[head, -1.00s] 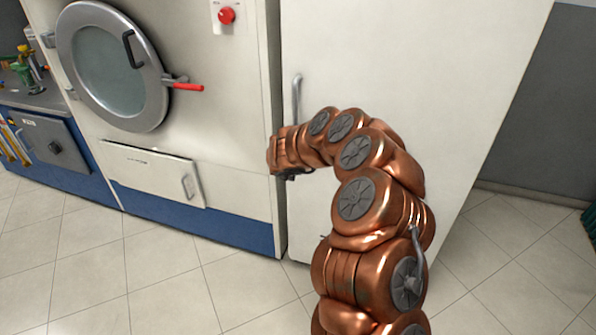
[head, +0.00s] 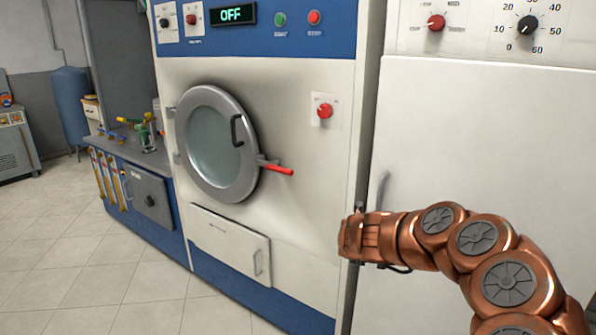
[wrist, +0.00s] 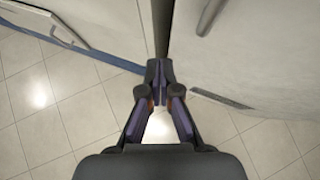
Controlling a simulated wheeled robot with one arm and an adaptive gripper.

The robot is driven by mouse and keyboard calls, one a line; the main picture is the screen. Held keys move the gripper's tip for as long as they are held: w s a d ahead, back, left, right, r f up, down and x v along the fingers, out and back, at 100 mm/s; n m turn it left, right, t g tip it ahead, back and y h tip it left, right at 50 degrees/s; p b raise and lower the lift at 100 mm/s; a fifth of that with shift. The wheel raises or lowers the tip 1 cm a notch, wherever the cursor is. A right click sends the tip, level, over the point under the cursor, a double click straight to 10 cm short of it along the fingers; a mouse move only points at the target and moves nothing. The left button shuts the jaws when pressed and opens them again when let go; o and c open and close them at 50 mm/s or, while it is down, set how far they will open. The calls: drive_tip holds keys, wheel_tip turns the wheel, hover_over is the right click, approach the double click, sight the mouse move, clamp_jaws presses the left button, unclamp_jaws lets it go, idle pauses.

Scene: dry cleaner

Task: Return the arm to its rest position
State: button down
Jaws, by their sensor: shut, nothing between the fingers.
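My copper-coloured arm (head: 505,278) enters from the lower right in the head view and reaches left, with its wrist end in front of the gap between two white machines. My gripper (wrist: 159,72) shows in the wrist view, pointing away from the camera with its dark fingertips together and nothing between them. It hangs above the tiled floor close to the foot of the machines. In the head view the fingers are hidden behind the wrist end.
A dry-cleaning machine (head: 290,120) has a round door (head: 215,145) with a red handle (head: 278,170), a lower hatch (head: 230,243) and an "OFF" display (head: 233,14). A tall white cabinet (head: 480,140) stands close on the right. Open tiled floor (head: 90,270) lies at left.

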drive_tip(key=s+a+r+n+t+y+p, duration=0.1)
drive_tip(key=s+a+r+n+t+y, duration=0.2)
drive_tip(key=a+r+n+y, duration=0.8)
drive_tip(key=s+a+r+n+g+p, duration=0.1)
drive_tip(key=s+a+r+n+g, duration=0.2)
drive_tip(key=s+a+r+n, duration=0.75)
drive_tip(key=s+d+f+n+g+h+p, duration=0.1)
drive_tip(key=s+d+f+n+g, duration=0.2)
drive_tip(key=s+n, duration=0.5)
drive_tip(key=s+d+f+n+g+h+p, duration=0.1)
drive_tip(key=s+f+n+g, duration=0.25)
drive_tip(key=s, duration=0.75)
drive_tip(key=s+d+f+n+g+h, duration=0.2)
drive_tip(key=s+d+f+n+h, duration=0.1)
drive_tip(key=s+d, duration=0.4)
drive_tip(key=s+d+f+n+g+h+p, duration=0.1)
drive_tip(key=s+d+f+n+g+h, duration=0.1)
drive_tip(key=s+d, duration=0.6)
drive_tip(key=s+f+g+h, duration=0.1)
drive_tip(key=s, duration=0.5)
drive_tip(key=shift+s+d+n, duration=0.2)
drive_tip(key=shift+d+n, duration=0.1)
drive_tip(key=shift+n, duration=0.1)
